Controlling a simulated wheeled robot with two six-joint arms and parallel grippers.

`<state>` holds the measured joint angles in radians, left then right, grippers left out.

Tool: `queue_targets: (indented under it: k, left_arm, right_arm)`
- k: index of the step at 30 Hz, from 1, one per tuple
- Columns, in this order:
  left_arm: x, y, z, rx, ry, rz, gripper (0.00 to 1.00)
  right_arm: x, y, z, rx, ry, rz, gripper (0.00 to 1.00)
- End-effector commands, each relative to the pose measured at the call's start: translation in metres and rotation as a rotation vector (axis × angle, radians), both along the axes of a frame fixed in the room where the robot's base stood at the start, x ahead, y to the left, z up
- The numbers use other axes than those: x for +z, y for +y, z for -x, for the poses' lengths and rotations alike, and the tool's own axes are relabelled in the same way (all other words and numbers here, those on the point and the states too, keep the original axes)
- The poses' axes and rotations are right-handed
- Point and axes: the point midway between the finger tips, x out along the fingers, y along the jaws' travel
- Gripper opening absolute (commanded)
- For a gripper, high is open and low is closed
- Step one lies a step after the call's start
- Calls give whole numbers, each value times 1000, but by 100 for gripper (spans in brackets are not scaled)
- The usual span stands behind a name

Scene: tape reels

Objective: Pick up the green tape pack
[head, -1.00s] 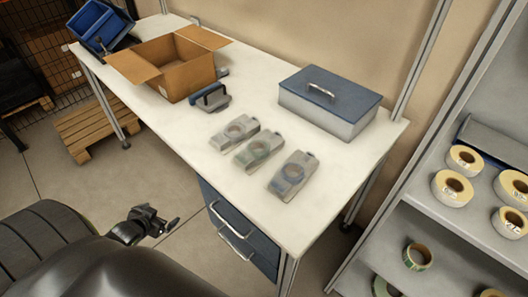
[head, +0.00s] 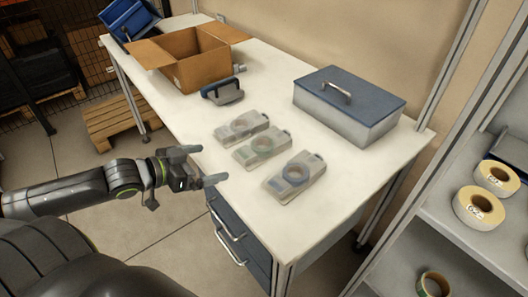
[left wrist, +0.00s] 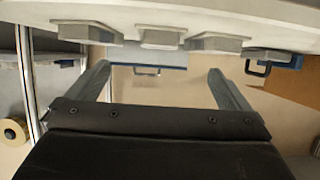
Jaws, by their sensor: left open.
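Three grey tape packs lie in a row on the white table. My left gripper (head: 203,165) is open and empty at the table's front edge, short of the packs. In the left wrist view, which looks upside down, the packs show above and beyond the open fingers (left wrist: 162,85); the middle pack (left wrist: 160,38) lies between them. Its colour is hard to tell there. My right gripper is not in view.
A blue-lidded box (head: 348,105) stands behind the packs at right. A blue-grey handled tool (head: 222,92) and an open cardboard box (head: 192,66) stand at left. Shelves with tape rolls (head: 478,207) are at far right. Drawers (head: 238,232) sit under the table (head: 335,215).

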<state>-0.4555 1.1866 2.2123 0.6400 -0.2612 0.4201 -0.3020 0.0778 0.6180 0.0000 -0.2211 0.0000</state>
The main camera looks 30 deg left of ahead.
Motion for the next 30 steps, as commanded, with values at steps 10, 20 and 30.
queue_targets:
  k: [10, 20, 30]
  left_arm:
    - [-20, -15, -39, 3, -7, 5, 100]
    - [-32, -29, -75, 3, -4, 5, 100]
    - [-37, -35, -90, 2, -3, 4, 100]
  right_arm:
    - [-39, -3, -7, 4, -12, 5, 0]
    - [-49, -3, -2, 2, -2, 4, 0]
    - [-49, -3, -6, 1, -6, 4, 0]
